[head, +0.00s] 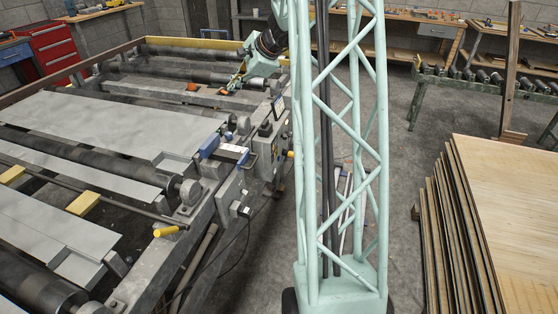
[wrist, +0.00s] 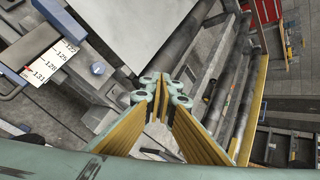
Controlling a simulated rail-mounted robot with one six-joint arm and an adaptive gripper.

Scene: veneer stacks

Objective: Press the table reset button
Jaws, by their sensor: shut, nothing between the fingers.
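My gripper (head: 237,80) is over the far right part of the roller table (head: 60,148), above its rollers and rail. In the wrist view my gripper (wrist: 163,88) has its fingers together with nothing between them. A control box with small dark buttons and a screen (head: 278,106) is on the table's right side, nearer than the gripper. A small orange-red part (head: 192,87) sits on the table rail to the left of the gripper. A round pale knob (wrist: 97,69) shows on a grey block in the wrist view. I cannot tell which part is the reset button.
A blue-ended clamp with a white number scale (head: 230,153) is on the table's right edge; the scale (wrist: 52,65) also shows in the wrist view. A veneer stack (head: 510,200) stands at the right. A red tool cabinet (head: 52,48) is at the back left.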

